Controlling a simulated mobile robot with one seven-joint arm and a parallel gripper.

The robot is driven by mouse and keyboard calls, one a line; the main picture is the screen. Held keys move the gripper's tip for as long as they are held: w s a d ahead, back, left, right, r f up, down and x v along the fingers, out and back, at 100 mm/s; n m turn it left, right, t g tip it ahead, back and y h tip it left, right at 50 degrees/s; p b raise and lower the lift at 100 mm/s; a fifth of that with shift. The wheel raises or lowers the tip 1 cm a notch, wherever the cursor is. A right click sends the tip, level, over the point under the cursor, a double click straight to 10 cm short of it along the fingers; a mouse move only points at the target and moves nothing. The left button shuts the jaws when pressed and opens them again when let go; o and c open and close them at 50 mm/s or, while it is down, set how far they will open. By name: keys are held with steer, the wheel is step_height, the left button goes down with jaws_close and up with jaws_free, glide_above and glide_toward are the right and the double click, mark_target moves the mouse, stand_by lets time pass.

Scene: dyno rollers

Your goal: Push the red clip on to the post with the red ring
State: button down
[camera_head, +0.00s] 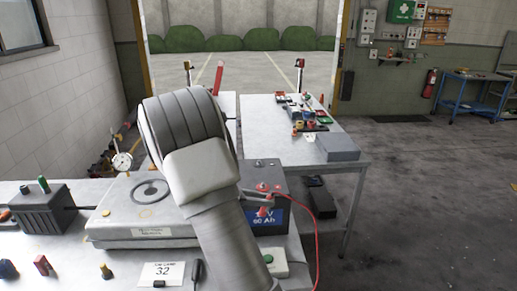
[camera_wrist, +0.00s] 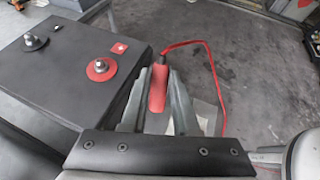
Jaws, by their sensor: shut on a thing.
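My gripper (camera_wrist: 159,84) is shut on the red clip (camera_wrist: 158,90), which lies between its two grey fingers in the wrist view. A red cable runs from the clip's far end. The dark battery (camera_wrist: 60,92) is to the left. Its post with the red ring (camera_wrist: 102,67) stands near the corner closest to the clip, beside a small red square mark. The clip is apart from this post, just beyond the battery's edge in that view. In the head view, the clip (camera_head: 264,211) shows small before the battery's blue label (camera_head: 278,220), with the red-ringed post (camera_head: 263,187) above it. My arm hides part of the bench.
A second battery post with a dark ring (camera_wrist: 34,42) stands farther left. The red cable (camera_head: 315,225) loops down at the bench's right side. A grey flat-topped unit (camera_head: 120,222) and a dial gauge (camera_head: 122,162) stand left. A second table (camera_head: 262,130) holds several small parts.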

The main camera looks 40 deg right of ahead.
steer(key=w+d+r+n+t+h, duration=0.3)
steer(key=w+r+n+t+h, duration=0.3)
steer(key=r, duration=0.5)
steer(key=shift+m+t+y, duration=0.3)
steer(key=shift+t+y, duration=0.1)
steer(key=shift+t, duration=0.2)
steer(key=shift+w+d+f+b, duration=0.1)
steer(key=shift+w+f+b, duration=0.1)
steer(key=shift+f+b, duration=1.05)
steer(key=shift+w+d+f+b, duration=0.15)
steer(key=shift+f+b, duration=0.55)
steer(key=shift+f, duration=1.05)
steer(key=shift+a+f+b, duration=0.1)
steer(key=shift+f+b, duration=0.5)
steer(key=shift+f, duration=0.35)
steer(key=c, duration=0.6)
jaws_free()
